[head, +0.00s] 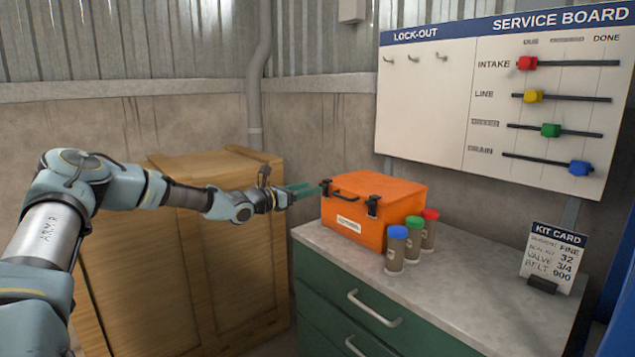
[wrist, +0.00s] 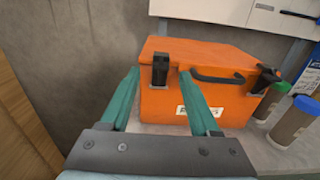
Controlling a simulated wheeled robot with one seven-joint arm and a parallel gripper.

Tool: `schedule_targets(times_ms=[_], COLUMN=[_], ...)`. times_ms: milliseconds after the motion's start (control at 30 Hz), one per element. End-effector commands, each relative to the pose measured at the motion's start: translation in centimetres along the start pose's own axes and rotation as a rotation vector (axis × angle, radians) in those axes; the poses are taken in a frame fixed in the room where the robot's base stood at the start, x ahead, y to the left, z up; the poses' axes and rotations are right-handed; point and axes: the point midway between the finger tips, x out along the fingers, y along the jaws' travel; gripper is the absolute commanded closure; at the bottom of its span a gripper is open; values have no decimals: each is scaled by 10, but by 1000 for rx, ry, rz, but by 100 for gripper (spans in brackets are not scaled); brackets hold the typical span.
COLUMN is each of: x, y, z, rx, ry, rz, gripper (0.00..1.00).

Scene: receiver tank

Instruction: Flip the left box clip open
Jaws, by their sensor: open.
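The orange box (head: 392,207) stands on the grey countertop with its lid down. Its left clip (head: 326,187) is black and sits at the left of the front face, beside the lid handle (head: 347,195). The right clip (head: 373,204) is at the other front corner. In the wrist view the left clip (wrist: 160,70) stands upright between my fingertips as seen, and the right clip (wrist: 265,80) is farther right. My gripper (head: 312,189) is open with teal fingers pointing at the left clip. In the wrist view my gripper (wrist: 159,76) frames it. Whether the fingers touch it I cannot tell.
Jars with blue (head: 397,232), green (head: 414,222) and red (head: 430,215) lids stand right of the box. A kit card (head: 555,250) stands farther right. A wooden crate (head: 225,250) is left of the green cabinet (head: 345,305). The service board (head: 430,110) hangs behind.

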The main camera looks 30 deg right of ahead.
Motion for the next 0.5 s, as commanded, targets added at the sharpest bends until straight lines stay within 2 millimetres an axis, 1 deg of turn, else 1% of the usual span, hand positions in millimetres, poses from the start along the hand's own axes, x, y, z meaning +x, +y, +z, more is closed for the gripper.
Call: schedule_targets(times_ms=[33, 200, 333, 500], x=[10, 32, 39, 41], y=[-1, -1, -1, 0], z=[4, 2, 0, -1], rx=[0, 1, 1, 1], ry=[0, 1, 1, 2], rz=[-1, -2, -1, 0], gripper=[38, 38, 38, 38])
